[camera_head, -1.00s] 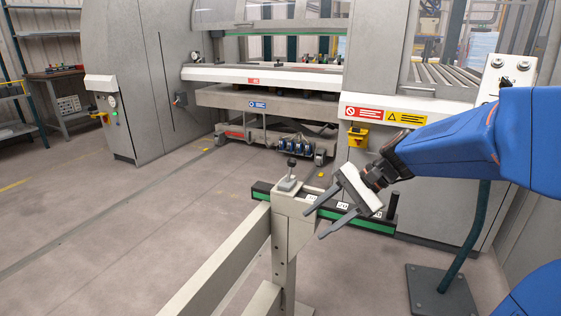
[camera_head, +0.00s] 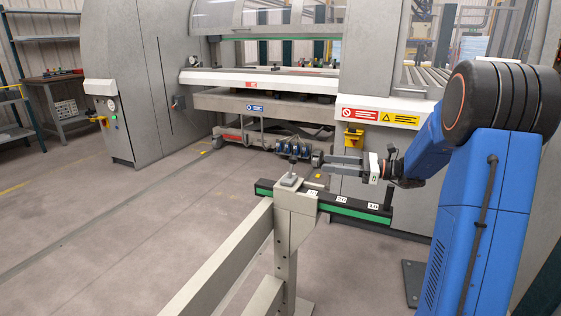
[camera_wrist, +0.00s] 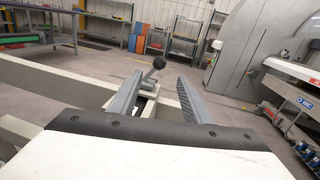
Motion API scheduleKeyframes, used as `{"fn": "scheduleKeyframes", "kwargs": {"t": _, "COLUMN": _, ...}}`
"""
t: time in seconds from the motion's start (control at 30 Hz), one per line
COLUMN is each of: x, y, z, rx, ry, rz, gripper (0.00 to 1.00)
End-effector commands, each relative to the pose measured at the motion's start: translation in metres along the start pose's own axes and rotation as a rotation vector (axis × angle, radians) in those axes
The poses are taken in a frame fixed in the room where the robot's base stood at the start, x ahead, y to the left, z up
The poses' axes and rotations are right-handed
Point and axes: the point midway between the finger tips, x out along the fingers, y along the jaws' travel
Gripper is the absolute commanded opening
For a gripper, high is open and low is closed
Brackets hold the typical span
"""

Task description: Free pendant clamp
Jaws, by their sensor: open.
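The clamp (camera_head: 289,178) is a small grey block with an upright lever and a dark round knob, on top of a beige post (camera_head: 297,225). In the wrist view the clamp's knob (camera_wrist: 158,62) tops a leaning stem. It shows between and beyond the fingertips, nearer the left finger. My gripper (camera_head: 326,163) is open and empty, its fingers pointing left toward the clamp from the right. The fingers appear level with the lever and apart from it. The clamp's base is partly hidden by the left finger in the wrist view.
A black and green bar (camera_head: 345,208) with white labels and a short black peg crosses beside the post. A beige rail (camera_head: 215,265) runs toward the camera. The panel bender (camera_head: 260,103) and a wheeled cart stand behind. Floor at left is clear.

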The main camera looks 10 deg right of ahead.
Motion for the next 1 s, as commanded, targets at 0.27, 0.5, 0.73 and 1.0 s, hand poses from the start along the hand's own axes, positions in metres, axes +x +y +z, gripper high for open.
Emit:
{"fn": "scheduleKeyframes", "kwargs": {"t": 0.27, "x": 0.034, "y": 0.001, "z": 0.000, "rx": -0.001, "ry": 0.001, "rz": 0.004, "gripper": 0.44}}
{"fn": "scheduleKeyframes", "kwargs": {"t": 0.5, "x": 0.075, "y": 0.001, "z": 0.000, "rx": -0.002, "ry": 0.000, "rz": 0.004, "gripper": 0.44}}
{"fn": "scheduleKeyframes", "kwargs": {"t": 0.73, "x": 0.115, "y": 0.002, "z": 0.000, "rx": -0.003, "ry": 0.002, "rz": 0.004, "gripper": 0.44}}
{"fn": "scheduleKeyframes", "kwargs": {"t": 1.0, "x": 0.155, "y": 0.001, "z": 0.000, "rx": -0.002, "ry": 0.001, "rz": 0.002, "gripper": 0.44}}
